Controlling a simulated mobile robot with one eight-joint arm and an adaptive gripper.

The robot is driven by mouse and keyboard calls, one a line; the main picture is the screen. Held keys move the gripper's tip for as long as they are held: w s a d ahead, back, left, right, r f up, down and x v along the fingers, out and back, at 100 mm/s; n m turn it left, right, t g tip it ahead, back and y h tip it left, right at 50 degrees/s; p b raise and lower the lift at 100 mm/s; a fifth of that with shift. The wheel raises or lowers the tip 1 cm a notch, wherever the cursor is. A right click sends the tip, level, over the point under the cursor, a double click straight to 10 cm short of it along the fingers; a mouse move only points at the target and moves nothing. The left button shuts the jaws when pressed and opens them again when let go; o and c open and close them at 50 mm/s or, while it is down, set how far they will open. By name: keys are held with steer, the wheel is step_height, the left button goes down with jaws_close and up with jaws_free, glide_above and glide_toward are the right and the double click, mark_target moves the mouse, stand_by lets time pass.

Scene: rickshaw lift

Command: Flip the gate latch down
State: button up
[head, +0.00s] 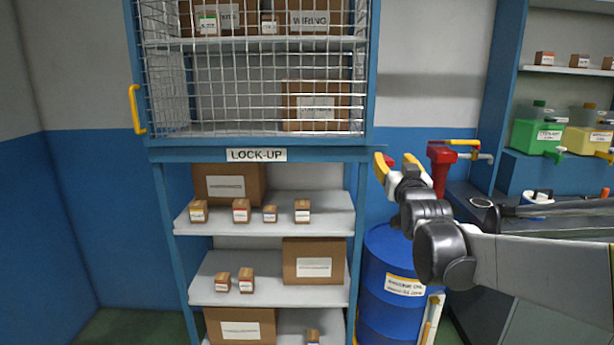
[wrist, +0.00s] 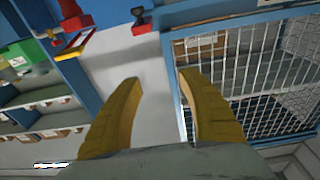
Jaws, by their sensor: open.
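The gate (head: 250,80) is a wire mesh door in a blue frame, and it looks closed. It also shows at the right of the wrist view (wrist: 265,85). A small dark latch with a red end (wrist: 142,27) sits at the frame's corner in the wrist view. In the head view only a red bit of it (head: 389,160) shows beside a yellow finger; the rest is hidden. My gripper (head: 397,163) is open and empty near the cabinet's right edge. In the wrist view its fingers (wrist: 157,78) are apart from the latch, with bare wall between them.
A red pump (head: 440,165) stands on a blue drum (head: 390,285) close to my gripper. A yellow handle (head: 136,109) is on the gate's left side. Open shelves (head: 265,212) with boxes are below. A workbench and shelf with green and yellow containers (head: 537,135) stand at right.

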steer(key=s+f+g, duration=0.4)
steer(key=s+f, duration=0.4)
steer(key=s, duration=0.5)
steer(key=s+a+f+g, duration=0.1)
steer(key=s+f+g, duration=0.3)
steer(key=s+f, duration=0.4)
steer(key=s+a+f+g, duration=0.1)
steer(key=s+f+g, duration=0.3)
steer(key=s, duration=1.4)
step_height(320, 180, down, 4)
steer(key=shift+s+f+n+y, duration=0.15)
steer(key=shift+s+n+y, duration=0.05)
steer(key=shift+n+y, duration=0.1)
steer(key=shift+a, duration=0.1)
